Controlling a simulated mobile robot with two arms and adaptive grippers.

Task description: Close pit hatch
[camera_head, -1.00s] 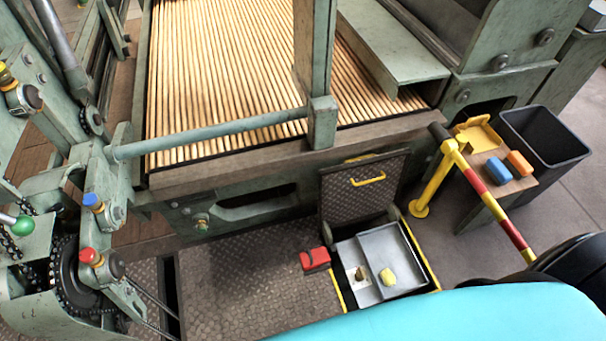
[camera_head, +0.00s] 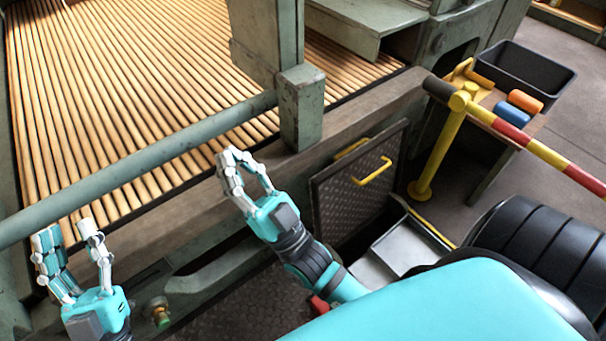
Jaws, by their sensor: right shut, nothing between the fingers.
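The pit hatch (camera_head: 345,195) is a dark chequered plate with a yellow handle (camera_head: 372,172). It stands open, upright on the far side of the pit, against the machine's front. The pit's grey tray (camera_head: 410,247) shows partly in front of it; my turquoise arm covers the rest. My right gripper (camera_head: 236,157) is shut and empty, up and left of the hatch, in front of the machine's beam and apart from the handle. My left gripper (camera_head: 68,232) is open and empty at the lower left, in front of the slatted bed.
A yellow post (camera_head: 440,155) with a red-and-yellow striped bar (camera_head: 550,155) stands right of the hatch. Behind it are a small table with a blue block (camera_head: 511,113) and an orange block (camera_head: 525,100), and a black bin (camera_head: 525,70). A red object (camera_head: 318,305) is mostly hidden by my arm.

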